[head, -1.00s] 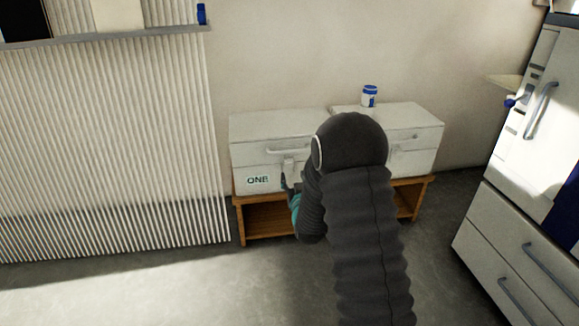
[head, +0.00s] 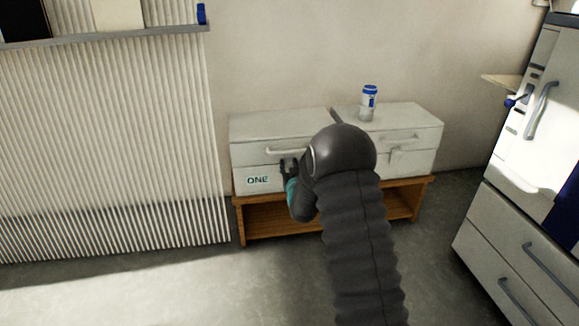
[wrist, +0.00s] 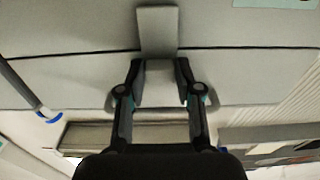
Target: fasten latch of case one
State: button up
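Case one (head: 258,155) is a pale grey box with a teal "ONE" label, at the left of a low wooden bench. Its front handle (head: 284,151) is partly behind my arm. In the wrist view, which is upside down, the latch (wrist: 157,30) is a grey plate lying across the seam between lid and body. My gripper (wrist: 160,68) is open, its two fingertips spread about as wide as the latch and close to its lid-side end. I cannot tell whether they touch it. The gripper also shows in the head view (head: 289,168), at the case front.
A second pale case (head: 420,136) stands to the right on the wooden bench (head: 262,221). A ribbed panel (head: 110,140) is at left, a white cabinet (head: 490,225) at right. The floor in front is clear.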

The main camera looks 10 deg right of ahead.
grip_shut()
jog(key=shift+w+r+g, duration=0.2)
jog(key=shift+r+g, duration=0.05)
jog(key=shift+g, duration=0.25)
jog(key=o, duration=0.6)
grip_release()
jog(key=shift+w, duration=0.15)
jog(key=shift+f, duration=0.1)
jog(key=s, duration=0.8)
jog(key=s+r, duration=0.1)
jog(key=s, duration=0.3)
jog(key=shift+r, duration=0.1)
